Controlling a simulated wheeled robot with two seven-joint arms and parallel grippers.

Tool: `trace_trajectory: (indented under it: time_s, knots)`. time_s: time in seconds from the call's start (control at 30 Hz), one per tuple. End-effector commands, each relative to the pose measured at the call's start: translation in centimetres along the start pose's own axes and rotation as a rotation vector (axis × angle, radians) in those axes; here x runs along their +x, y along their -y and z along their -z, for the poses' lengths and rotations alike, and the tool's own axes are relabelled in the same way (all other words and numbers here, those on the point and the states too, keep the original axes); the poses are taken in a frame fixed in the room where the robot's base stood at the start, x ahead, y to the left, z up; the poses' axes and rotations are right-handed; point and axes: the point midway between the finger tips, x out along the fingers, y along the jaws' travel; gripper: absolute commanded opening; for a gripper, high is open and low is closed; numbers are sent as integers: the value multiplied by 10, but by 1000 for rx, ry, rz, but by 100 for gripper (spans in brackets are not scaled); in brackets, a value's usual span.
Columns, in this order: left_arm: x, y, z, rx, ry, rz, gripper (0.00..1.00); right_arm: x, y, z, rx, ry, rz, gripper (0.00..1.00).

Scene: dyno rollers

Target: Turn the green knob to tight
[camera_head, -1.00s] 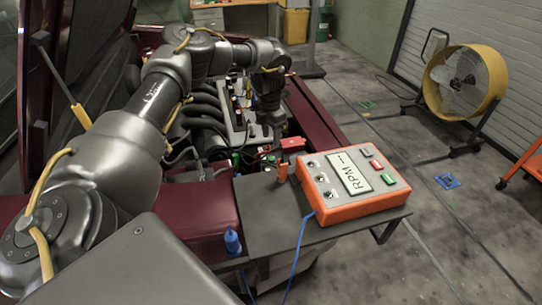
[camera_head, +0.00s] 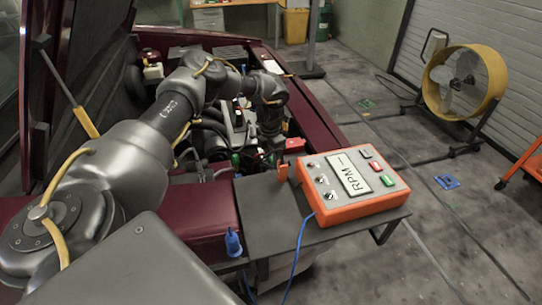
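A small green part (camera_head: 236,158) shows in the engine bay, left of my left gripper. It may be the green knob, but it is too small to tell its shape or setting. My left gripper (camera_head: 268,148) points down into the engine bay, near the front edge. Its fingers are dark against the engine parts, so I cannot tell whether they are open or touching anything. An orange RPM box (camera_head: 354,188) on the grey shelf has small knobs on its left side and a green button (camera_head: 387,180). My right gripper is out of view.
The grey shelf (camera_head: 262,218) holds the box, with bare surface left of it. An orange clip (camera_head: 283,172) stands at the box's left. A blue cable (camera_head: 299,245) hangs off the shelf. The raised hood (camera_head: 88,75) is at left; a yellow fan (camera_head: 467,82) stands right.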

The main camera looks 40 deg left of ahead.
Motion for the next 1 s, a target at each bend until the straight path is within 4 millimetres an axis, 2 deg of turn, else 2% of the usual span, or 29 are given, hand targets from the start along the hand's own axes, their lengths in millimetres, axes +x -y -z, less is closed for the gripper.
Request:
trace_trajectory:
  time_s: [0.03,0.27,0.67,1.0]
  knots:
    - [0,0,0,0,0,0,31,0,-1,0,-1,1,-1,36]
    - [0,0,0,0,0,0,2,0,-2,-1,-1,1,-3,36]
    - [-2,0,0,-90,3,0,2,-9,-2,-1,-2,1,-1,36]
    - [-3,0,0,-371,16,1,2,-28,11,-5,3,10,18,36]
